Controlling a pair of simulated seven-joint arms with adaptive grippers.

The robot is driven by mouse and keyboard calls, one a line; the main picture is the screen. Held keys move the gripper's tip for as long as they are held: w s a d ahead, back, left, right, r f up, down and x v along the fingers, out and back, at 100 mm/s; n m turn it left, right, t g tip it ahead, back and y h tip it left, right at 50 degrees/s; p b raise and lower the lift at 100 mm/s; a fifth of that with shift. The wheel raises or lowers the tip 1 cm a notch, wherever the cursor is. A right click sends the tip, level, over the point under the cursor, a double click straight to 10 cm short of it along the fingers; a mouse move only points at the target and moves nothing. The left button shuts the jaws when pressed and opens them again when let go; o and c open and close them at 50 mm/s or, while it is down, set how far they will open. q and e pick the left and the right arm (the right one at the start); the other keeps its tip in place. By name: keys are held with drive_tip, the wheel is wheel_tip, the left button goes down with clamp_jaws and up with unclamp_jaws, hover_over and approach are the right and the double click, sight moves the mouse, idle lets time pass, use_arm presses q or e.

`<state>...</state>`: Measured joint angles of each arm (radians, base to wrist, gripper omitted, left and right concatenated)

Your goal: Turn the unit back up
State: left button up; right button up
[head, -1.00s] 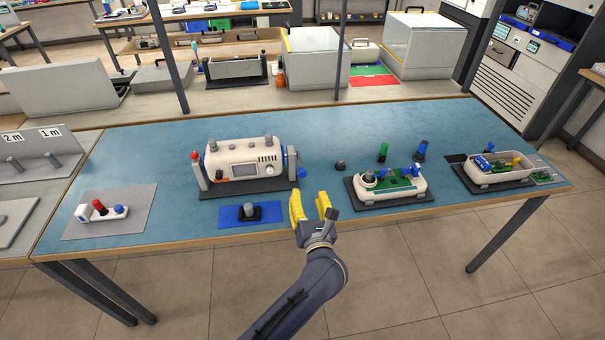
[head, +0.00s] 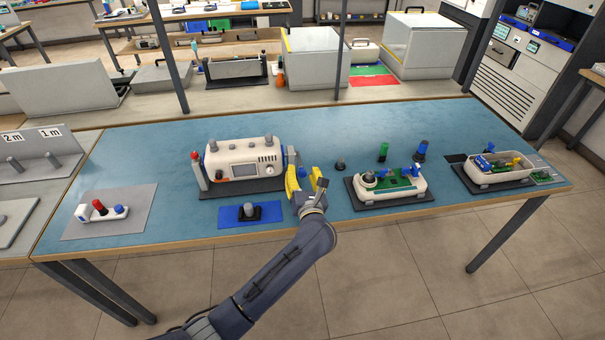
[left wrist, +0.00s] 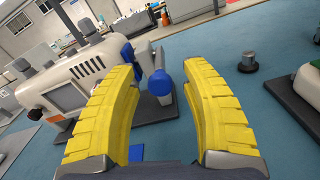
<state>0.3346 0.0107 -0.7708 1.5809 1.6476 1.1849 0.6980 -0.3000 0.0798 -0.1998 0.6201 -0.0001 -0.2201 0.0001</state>
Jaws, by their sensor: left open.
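The unit (head: 222,157) is a white box with a small screen, held in a dark stand on the blue table. A red-topped post (head: 195,157) stands at its left end. Blue parts are at its right end, half hidden by my gripper in the head view. In the left wrist view a blue knob or handle (left wrist: 160,83) shows between the fingers, beyond them; the unit (left wrist: 85,70) is at left. My left gripper (head: 303,174) is open and empty beside the unit's right end. I see no contact with the blue knob. My right gripper is not in view.
A blue mat (head: 268,214) with a dark knob lies in front of the unit. A small dark peg (head: 340,165) stands to its right, then a white tray with a green board (head: 400,184). A grey mat (head: 135,195) with a small switch unit is at left. The table's back is clear.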

use_arm(q)
clamp_jaws()
idle(0.3)
